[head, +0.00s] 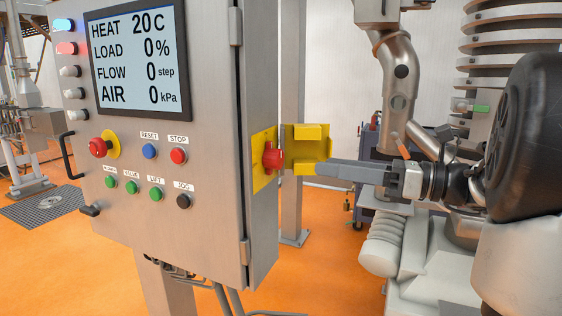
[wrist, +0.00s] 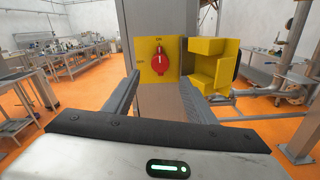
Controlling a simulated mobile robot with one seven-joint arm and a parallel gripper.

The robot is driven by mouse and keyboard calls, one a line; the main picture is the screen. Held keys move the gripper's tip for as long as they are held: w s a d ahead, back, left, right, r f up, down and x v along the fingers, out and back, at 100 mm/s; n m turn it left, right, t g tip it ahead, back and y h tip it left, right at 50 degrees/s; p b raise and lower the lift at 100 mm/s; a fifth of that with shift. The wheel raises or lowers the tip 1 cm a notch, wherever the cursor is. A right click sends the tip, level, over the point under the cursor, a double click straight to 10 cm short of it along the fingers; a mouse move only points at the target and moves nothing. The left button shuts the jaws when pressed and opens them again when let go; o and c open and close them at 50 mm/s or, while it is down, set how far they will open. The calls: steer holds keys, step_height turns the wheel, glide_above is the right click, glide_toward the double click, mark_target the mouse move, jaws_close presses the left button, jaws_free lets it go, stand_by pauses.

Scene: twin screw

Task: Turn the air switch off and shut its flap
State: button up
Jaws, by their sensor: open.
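The air switch is a red knob (head: 272,157) on a yellow plate (wrist: 146,72) on the cabinet's side. In the wrist view the red knob (wrist: 160,60) has its white mark pointing up, toward the ON label; another label, seemingly OFF, is at its left. The yellow flap (head: 312,132) stands swung open to the right of the plate; it also shows in the wrist view (wrist: 207,46). My gripper (head: 307,167) is open and empty, pointing at the cabinet's side, apart from the knob. Its two fingers (wrist: 162,83) sit below and to either side of the knob.
The grey cabinet (head: 160,235) carries a screen (head: 138,60) reading AIR 0 kPa, with several buttons below. A grey post (head: 293,215) stands behind the flap. Pipework (wrist: 290,70) lies to the right.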

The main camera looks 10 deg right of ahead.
mark_target(281, 160)
steer(key=x, duration=1.1)
steer(key=shift+w+a, duration=0.1)
steer(key=shift+a, duration=0.05)
steer(key=c, duration=1)
steer(key=shift+c, duration=0.2)
